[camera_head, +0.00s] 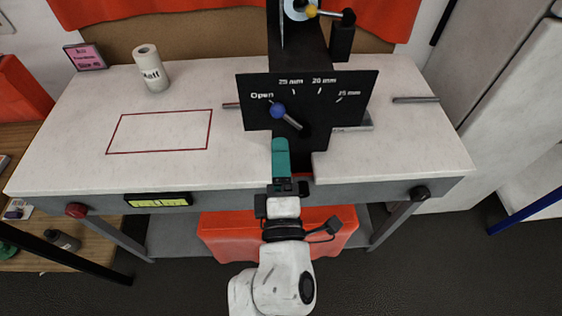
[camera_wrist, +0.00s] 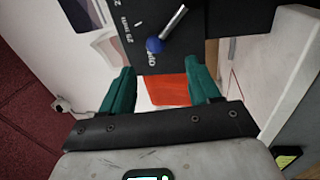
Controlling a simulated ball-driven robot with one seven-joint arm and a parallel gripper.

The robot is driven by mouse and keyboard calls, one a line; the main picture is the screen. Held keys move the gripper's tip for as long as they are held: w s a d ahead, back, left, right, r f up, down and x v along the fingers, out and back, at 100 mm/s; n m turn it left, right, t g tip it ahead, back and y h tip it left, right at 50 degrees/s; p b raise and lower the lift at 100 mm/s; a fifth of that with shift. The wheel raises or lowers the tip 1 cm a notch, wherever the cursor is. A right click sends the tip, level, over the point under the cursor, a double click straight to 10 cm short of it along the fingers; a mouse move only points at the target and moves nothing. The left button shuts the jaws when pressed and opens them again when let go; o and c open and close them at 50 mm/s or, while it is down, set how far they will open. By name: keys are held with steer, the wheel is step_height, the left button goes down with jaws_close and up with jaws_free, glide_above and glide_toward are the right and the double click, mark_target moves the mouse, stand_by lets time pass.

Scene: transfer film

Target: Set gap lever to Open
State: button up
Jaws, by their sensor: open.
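The gap lever is a short metal rod (camera_head: 291,121) with a blue knob (camera_head: 278,111) at its end, on a black panel (camera_head: 340,115). The rod slants up and left, and the knob sits just below and right of the "Open" label (camera_head: 262,96). The other marks lie to its right. In the wrist view the blue knob (camera_wrist: 155,45) is beyond my fingertips, close to the upside-down "Open" text. My gripper (camera_wrist: 163,80) is open and empty, its teal fingers apart. In the head view my gripper (camera_head: 281,145) is below the knob and appears apart from it.
The panel stands on a white table (camera_head: 75,140) with a red outlined rectangle (camera_head: 160,131) at left. A white roll (camera_head: 151,70) and a pink sign (camera_head: 86,57) stand at the back left. Metal rods stick out on both sides of the panel.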

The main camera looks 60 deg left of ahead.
steer(key=shift+p+v, duration=0.95)
steer(key=shift+v, duration=0.45)
